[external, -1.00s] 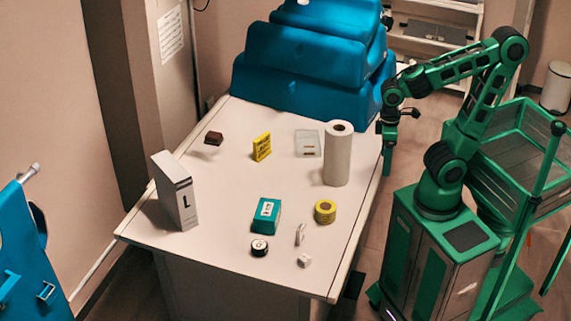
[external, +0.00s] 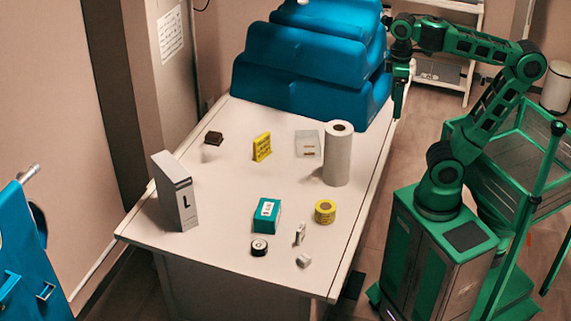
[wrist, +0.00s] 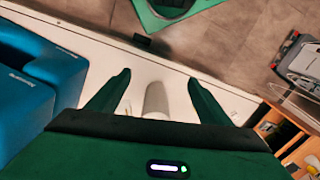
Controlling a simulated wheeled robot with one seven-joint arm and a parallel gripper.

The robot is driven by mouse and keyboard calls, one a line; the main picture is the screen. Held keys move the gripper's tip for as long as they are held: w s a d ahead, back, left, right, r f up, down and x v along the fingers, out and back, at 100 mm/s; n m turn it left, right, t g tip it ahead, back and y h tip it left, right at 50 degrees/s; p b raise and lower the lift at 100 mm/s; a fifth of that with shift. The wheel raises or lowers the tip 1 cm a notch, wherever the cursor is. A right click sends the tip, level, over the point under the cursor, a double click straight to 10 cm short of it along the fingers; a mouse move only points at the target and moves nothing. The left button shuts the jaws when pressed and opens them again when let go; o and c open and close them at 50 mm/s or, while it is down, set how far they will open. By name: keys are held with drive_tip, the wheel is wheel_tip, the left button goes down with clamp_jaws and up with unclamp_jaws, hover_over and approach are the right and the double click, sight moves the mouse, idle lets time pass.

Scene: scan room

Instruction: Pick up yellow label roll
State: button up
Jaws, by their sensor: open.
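The yellow label roll (external: 325,211) sits on the white table near its right edge, to the right of a teal box. My gripper (external: 398,112) is beyond the table's far right edge, high up and well away from the roll. In the wrist view my gripper (wrist: 160,92) shows two spread fingers with nothing held between them. The label roll cannot be made out in the wrist view.
A tall white paper roll (external: 338,155) stands behind the label roll. The teal box (external: 265,214), a black tape roll (external: 259,248) and small white items (external: 301,235) lie near it. Blue cushions (external: 305,75) are stacked at the table's far end.

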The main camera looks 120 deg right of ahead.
drive_tip(key=shift+r, duration=2.2)
drive_tip(key=w+d+f+m, duration=0.1)
drive_tip(key=w+d+f, duration=0.1)
drive_tip(key=w, duration=0.4)
drive_tip(key=w+d+f+m+g, duration=0.1)
drive_tip(key=w+d+f+m, duration=0.1)
drive_tip(key=w+f, duration=0.3)
drive_tip(key=w+d+f+m+g+h, duration=0.1)
drive_tip(key=w+f, duration=0.3)
drive_tip(key=w, duration=0.5)
drive_tip(key=shift+w+d+m, duration=0.15)
drive_tip(key=shift+d+m, duration=0.45)
drive_tip(key=shift+d, duration=0.15)
drive_tip(key=w+a+r+m+h, duration=0.3)
drive_tip(key=w+a+m+h, duration=0.1)
drive_tip(key=w+a+h, duration=0.6)
drive_tip(key=s+a+r+m+t+h, duration=0.25)
drive_tip(key=a+r, duration=0.55)
drive_tip(key=a, duration=0.6)
approach(325, 211)
drive_tip(key=shift+s+d+f+n+t, duration=0.25)
drive_tip(key=shift+s+d+f+n, duration=0.1)
drive_tip(key=shift+s+d+f, duration=0.35)
drive_tip(key=x, duration=0.4)
drive_tip(key=shift+d+f, duration=0.2)
drive_tip(key=shift+f, duration=0.15)
drive_tip(key=shift+x, duration=3)
drive_tip(key=c, duration=1.2)
